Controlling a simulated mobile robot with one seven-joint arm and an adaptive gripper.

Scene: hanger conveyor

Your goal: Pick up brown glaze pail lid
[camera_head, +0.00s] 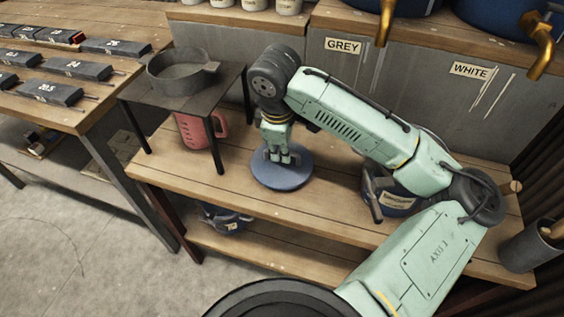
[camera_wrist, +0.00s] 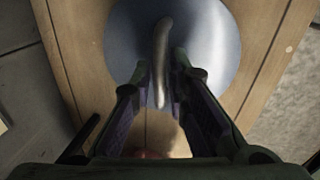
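A round blue-grey lid (camera_head: 282,173) lies flat on the wooden bench under my gripper (camera_head: 283,158). In the wrist view the lid (camera_wrist: 215,40) has a curved metal bar handle (camera_wrist: 161,50) across its middle. My gripper (camera_wrist: 161,70) points down, with one finger on each side of the handle. The fingers look apart, with a small gap to the handle. A dark blue pail (camera_head: 398,206) with a tan label stands on the bench to the right, partly hidden by my arm; its label is too small to read surely.
A small black stand (camera_head: 210,90) holds a grey pan (camera_head: 180,78), with a red jug (camera_head: 200,130) beneath. Bins labelled GREY and WHITE with brass taps (camera_head: 540,45) stand behind. A dark cylinder (camera_head: 530,247) is at right. Bare bench (camera_head: 235,190) lies left of the lid.

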